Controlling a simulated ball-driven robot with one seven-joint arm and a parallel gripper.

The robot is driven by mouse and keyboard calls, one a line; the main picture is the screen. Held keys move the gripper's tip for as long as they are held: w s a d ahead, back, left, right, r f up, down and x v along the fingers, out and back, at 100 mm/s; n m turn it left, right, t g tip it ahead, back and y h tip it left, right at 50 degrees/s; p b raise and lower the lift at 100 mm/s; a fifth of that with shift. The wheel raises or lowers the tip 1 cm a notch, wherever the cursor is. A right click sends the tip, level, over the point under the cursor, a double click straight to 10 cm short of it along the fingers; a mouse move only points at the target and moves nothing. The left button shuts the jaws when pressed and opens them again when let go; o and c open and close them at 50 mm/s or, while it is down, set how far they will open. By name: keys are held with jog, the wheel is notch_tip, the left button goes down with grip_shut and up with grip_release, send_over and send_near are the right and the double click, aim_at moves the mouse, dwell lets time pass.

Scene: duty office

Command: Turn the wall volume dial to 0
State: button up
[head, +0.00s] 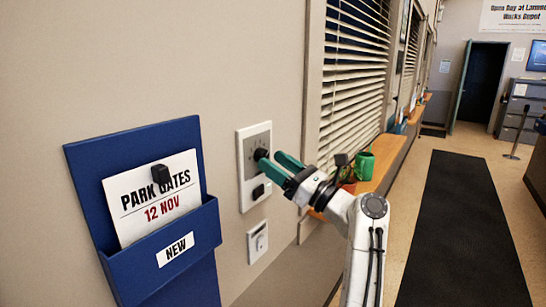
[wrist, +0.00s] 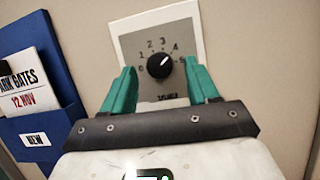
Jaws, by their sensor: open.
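The wall volume dial (wrist: 160,66) is a round black knob on a grey plate (wrist: 183,38) numbered 0 at left to 5 at right. Its white mark points up and right, roughly towards 4. My gripper (head: 270,156) has green fingers and is open in front of the panel. In the wrist view its fingertips (wrist: 159,70) stand on either side of the dial, with visible gaps; contact with the plate cannot be told.
A blue wall holder (head: 190,252) with a paper notice hangs to the left.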

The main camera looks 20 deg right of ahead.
jog(key=shift+x, duration=0.8)
jog(key=c, duration=1)
